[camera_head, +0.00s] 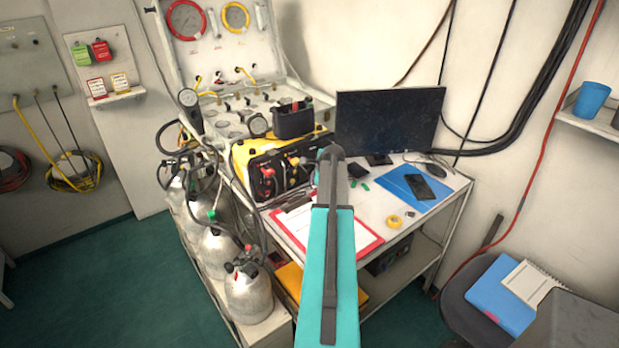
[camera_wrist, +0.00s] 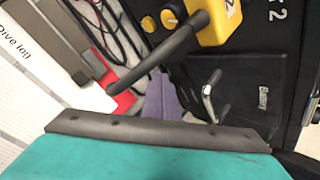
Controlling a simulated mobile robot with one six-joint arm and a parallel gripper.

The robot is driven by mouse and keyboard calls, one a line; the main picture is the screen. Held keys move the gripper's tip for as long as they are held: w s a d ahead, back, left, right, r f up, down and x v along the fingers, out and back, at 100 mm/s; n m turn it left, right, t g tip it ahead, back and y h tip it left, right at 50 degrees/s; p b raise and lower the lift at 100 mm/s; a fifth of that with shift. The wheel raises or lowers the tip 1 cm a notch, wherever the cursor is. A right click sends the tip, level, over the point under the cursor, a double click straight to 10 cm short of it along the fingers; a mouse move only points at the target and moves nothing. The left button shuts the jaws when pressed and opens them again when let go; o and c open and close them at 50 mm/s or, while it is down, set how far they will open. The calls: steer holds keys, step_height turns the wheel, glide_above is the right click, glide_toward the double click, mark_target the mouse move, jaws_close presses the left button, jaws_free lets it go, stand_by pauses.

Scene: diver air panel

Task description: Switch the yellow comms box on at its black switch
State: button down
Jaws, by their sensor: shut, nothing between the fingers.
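The yellow comms box (camera_head: 243,156) stands on the left of the desk in the camera_head view, with a dark front panel of red and pale knobs or plugs. In the wrist view a dark panel (camera_wrist: 240,85) is close, with a Battery label, a metal latch and yellow parts. A dark rod (camera_wrist: 160,57) crosses in front of it; I cannot tell what it belongs to. I cannot pick out the black switch for certain. My gripper (camera_wrist: 165,130) is shut and empty, close to the panel; contact cannot be told. In the camera_head view my teal arm hides its fingertips.
A monitor (camera_head: 389,118) stands right of the box. A red clipboard (camera_head: 371,245), yellow tape (camera_head: 393,221) and a blue folder (camera_head: 397,184) lie on the desk. Gas cylinders (camera_head: 248,293) stand at left. A chair (camera_head: 455,303) is at lower right. Floor is clear at left.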

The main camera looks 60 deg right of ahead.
steer(key=shift+w, duration=0.2)
steer(key=shift+s, duration=0.15)
stand_by(0.5)
steer(key=shift+s+a+r, duration=0.1)
steer(key=shift+s+a, duration=0.1)
steer(key=shift+s, duration=0.35)
steer(key=shift+s+a+r, duration=0.1)
steer(key=shift+s+a, duration=0.15)
steer(key=shift+s, duration=0.55)
steer(key=shift+s+a+r, duration=0.1)
steer(key=shift+s+a, duration=0.15)
steer(key=shift+s, duration=0.55)
steer(key=shift+s+a+r, duration=0.1)
steer(key=shift+s+a, duration=0.15)
steer(key=shift+s, duration=0.55)
